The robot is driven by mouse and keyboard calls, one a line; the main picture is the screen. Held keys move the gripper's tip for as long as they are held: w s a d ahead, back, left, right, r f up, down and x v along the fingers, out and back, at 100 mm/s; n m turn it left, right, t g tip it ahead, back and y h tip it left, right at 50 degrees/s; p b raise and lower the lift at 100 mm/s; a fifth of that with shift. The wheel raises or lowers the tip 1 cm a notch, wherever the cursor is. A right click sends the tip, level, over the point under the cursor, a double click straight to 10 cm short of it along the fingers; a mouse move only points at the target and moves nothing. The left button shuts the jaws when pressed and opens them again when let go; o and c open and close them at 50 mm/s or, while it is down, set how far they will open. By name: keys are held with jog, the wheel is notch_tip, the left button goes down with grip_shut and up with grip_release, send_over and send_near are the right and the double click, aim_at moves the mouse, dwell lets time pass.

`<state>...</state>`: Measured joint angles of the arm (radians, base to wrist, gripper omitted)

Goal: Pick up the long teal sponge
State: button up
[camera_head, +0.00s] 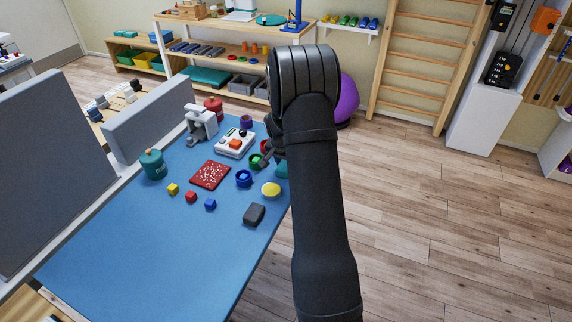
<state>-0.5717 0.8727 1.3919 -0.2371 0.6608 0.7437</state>
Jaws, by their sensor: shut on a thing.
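My gripper (262,158) shows small and dark, left of my arm, low over the far right part of the blue table. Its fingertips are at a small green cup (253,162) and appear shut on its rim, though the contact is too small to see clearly. A teal thing (282,170) shows just right of the gripper, beside the table's right edge. My arm hides much of it, so I cannot tell whether it is the long sponge.
The blue table (150,255) is clear in front. Near the gripper are a blue cup (244,179), a yellow disc (271,190), a red cup (265,147), a white box (235,144) and a dark grey block (254,214). A red mat (210,175) and small cubes lie left.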

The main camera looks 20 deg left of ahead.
jog(key=r, duration=0.5)
jog(key=shift+d, duration=0.2)
jog(key=d+r, duration=0.6)
jog(key=d, duration=0.5)
jog(key=shift+s+d+r, duration=0.15)
jog(key=shift+s, duration=0.05)
